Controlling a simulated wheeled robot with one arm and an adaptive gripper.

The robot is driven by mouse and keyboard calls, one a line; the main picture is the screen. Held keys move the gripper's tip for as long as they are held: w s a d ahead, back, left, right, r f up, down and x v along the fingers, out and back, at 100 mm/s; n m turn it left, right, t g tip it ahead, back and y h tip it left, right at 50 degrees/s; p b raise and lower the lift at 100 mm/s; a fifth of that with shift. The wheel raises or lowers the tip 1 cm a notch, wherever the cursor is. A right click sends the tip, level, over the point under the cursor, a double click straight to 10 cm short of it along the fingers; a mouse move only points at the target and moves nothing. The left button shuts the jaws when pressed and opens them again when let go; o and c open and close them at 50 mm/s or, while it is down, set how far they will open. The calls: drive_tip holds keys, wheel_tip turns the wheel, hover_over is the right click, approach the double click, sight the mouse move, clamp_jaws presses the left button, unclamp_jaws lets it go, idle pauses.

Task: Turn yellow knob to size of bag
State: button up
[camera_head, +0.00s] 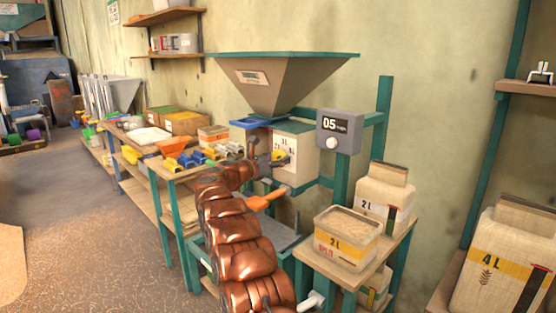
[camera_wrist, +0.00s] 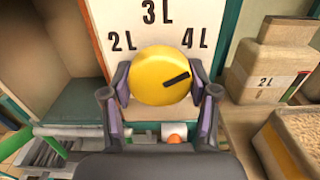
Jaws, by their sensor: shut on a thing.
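The yellow knob (camera_wrist: 150,72) is on a white dial panel (camera_wrist: 118,14) marked 2 L, 3 L and 4 L. It also shows in the head view (camera_head: 279,155). Its dark pointer line points right and slightly up, below the 4 L mark. My gripper (camera_wrist: 160,82) is shut on the knob, one finger on its left side and one on its right. A paper bag (camera_wrist: 268,62) stands right of the panel; its label appears to read 2 L in the wrist view. In the head view the bag (camera_head: 384,188) stands on a side shelf, its label small.
A hopper (camera_head: 285,80) is above the panel. A display (camera_head: 338,131) reads 05. An orange handle (camera_head: 262,201) is below the knob. A 2 L tub (camera_head: 346,240) is in front of the bag. A larger 4 L bag (camera_head: 505,265) stands right. Floor is clear at left.

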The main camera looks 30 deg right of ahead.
drive_tip(key=shift+n, duration=0.3)
drive_tip(key=n+p, duration=0.2)
drive_tip(key=n, duration=0.3)
drive_tip(key=shift+r, duration=0.2)
drive_tip(key=n+p, duration=0.4)
drive_tip(key=n, duration=0.2)
drive_tip(key=shift+s+r+p, duration=0.1)
drive_tip(key=shift+p, duration=0.2)
drive_tip(key=n+p, duration=0.4)
drive_tip(key=n, duration=0.2)
drive_tip(key=n+p, duration=0.3)
drive_tip(key=shift+n+p, duration=1)
drive_tip(key=shift+n, duration=0.6)
drive_tip(key=o, duration=1.2)
